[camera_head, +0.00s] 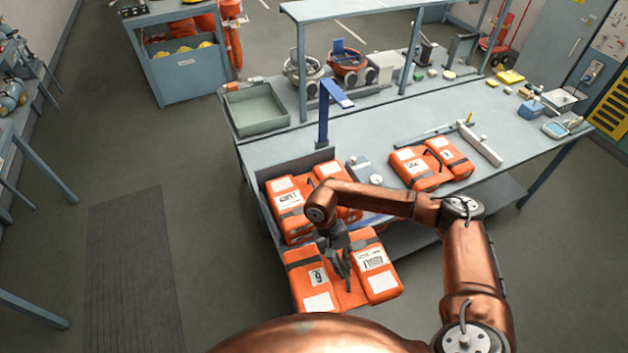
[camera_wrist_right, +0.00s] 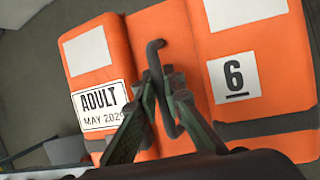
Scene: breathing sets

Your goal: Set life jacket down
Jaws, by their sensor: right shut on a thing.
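An orange life jacket (camera_head: 376,283) with white labels and dark straps hangs below my right gripper (camera_head: 342,266), in front of the bench's near left end. My right gripper is shut on the dark strap loop (camera_wrist_right: 155,55) at the middle of this life jacket. In the right wrist view the jacket (camera_wrist_right: 145,35) shows an "ADULT" label and a "6" label. The jacket looks roughly level; how far it is from any surface below cannot be told. My left gripper is not in view.
Another orange life jacket (camera_head: 290,208) lies at the bench's left end, close behind the held one. A third life jacket (camera_head: 408,168) lies on the bench top (camera_head: 480,112). A blue post (camera_head: 323,115) stands at that left end. Floor at left is open.

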